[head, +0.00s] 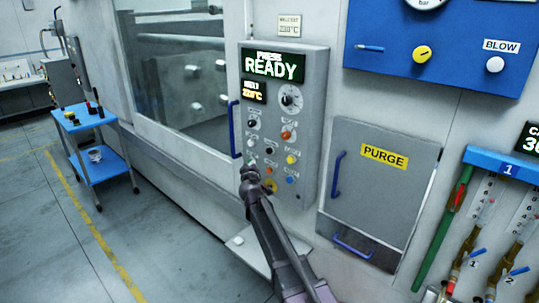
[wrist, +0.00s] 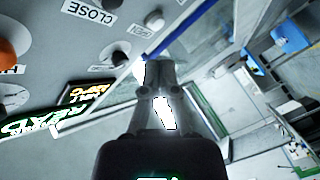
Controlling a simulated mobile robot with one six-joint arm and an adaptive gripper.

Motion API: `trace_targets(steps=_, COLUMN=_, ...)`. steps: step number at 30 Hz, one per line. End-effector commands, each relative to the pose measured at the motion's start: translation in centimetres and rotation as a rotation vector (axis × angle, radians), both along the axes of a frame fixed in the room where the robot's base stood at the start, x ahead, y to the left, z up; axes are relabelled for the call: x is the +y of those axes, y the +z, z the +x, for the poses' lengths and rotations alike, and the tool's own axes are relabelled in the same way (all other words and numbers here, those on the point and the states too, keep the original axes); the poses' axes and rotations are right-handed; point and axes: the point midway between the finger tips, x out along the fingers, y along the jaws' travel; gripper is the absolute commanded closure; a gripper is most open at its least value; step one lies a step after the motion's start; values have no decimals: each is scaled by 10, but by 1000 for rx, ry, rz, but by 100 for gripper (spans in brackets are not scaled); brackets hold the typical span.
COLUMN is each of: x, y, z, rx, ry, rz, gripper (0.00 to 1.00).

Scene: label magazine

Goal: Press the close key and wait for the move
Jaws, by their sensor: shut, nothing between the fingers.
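The grey control panel (head: 314,75) carries several keys, and its display (head: 272,67) reads PRESS READY. A CLOSE label (wrist: 92,12) shows upside down in the wrist view, with a black key (wrist: 110,3) cut off at the top edge beside it. This appears to be the black key (head: 269,150) in the panel's middle column in the head view. My gripper (head: 246,172) is shut and empty in front of the panel's lower left. Its fingertips (wrist: 160,70) look apart from the keys in the wrist view. The gripper hides part of the panel's lower left edge.
A blue handle (head: 234,129) stands out at the panel's left, close to my gripper. The press window (head: 185,80) is behind it. A PURGE door (head: 384,180) with blue handles is on the right. A blue cart (head: 97,165) stands on the floor at the left.

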Motion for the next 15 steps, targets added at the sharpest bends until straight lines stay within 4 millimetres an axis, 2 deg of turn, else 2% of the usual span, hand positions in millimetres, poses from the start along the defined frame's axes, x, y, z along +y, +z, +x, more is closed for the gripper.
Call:
trace_targets(steps=1, x=8, y=1, z=2, rx=-9, ry=19, rz=-9, gripper=100)
trace_targets(steps=4, x=16, y=2, z=3, rx=-19, ry=39, rz=-16, gripper=100)
trace_targets(steps=15, x=18, y=3, z=2, rx=-21, ry=45, rz=-17, gripper=100)
